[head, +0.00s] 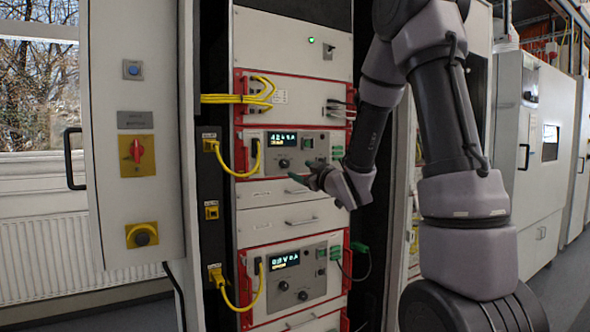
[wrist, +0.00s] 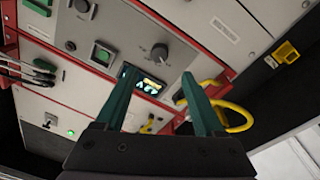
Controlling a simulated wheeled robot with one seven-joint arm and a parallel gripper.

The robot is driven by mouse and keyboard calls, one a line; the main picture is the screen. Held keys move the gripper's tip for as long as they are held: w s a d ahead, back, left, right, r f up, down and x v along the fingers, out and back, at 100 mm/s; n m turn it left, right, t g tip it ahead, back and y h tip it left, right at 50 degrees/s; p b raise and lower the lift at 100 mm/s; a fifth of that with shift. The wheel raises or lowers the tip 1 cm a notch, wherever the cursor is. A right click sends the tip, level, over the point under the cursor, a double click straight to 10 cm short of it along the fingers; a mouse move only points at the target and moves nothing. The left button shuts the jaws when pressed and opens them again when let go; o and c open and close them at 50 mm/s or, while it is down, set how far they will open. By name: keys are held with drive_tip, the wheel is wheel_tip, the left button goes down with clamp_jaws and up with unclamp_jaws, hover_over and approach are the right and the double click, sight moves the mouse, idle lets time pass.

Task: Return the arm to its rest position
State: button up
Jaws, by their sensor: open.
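My gripper (head: 306,182) is in front of the battery cycler rack (head: 262,200), near the lower edge of the upper display module (head: 272,150). In the wrist view my gripper (wrist: 168,98) shows two green fingers spread apart with nothing between them. The lit display (wrist: 150,82) and a knob (wrist: 160,52) lie beyond the fingers. A yellow cable (wrist: 238,112) passes behind the right finger; I cannot tell its exact distance from the finger. My arm is bent, coming down from the upper right in the head view.
A lower display module (head: 290,280) with a yellow cable (head: 240,300) sits below. An open cabinet door (head: 135,90) with a red switch (head: 136,150) stands at the left. Green connectors (head: 360,248) stick out at the rack's right. White cabinets (head: 540,140) stand farther right.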

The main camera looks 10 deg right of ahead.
drive_tip(key=shift+s+d, duration=0.2)
drive_tip(key=shift+s, duration=0.45)
drive_tip(key=s+d+r+m+g+h, duration=0.3)
drive_tip(key=s+d+m+g+h, duration=0.25)
drive_tip(key=s+d+m, duration=0.35)
drive_tip(key=s+a+f+m+g+y, duration=0.1)
drive_tip(key=s+a+m+g, duration=0.1)
drive_tip(key=s, duration=0.8)
drive_tip(key=s+a+m+g+y, duration=0.1)
drive_tip(key=s+a+m+g, duration=0.1)
drive_tip(key=s, duration=0.9)
drive_tip(key=shift+a+f+g, duration=0.35)
drive_tip(key=shift+a+g, duration=0.5)
drive_tip(key=shift+a, duration=0.25)
drive_tip(key=shift+w, duration=0.1)
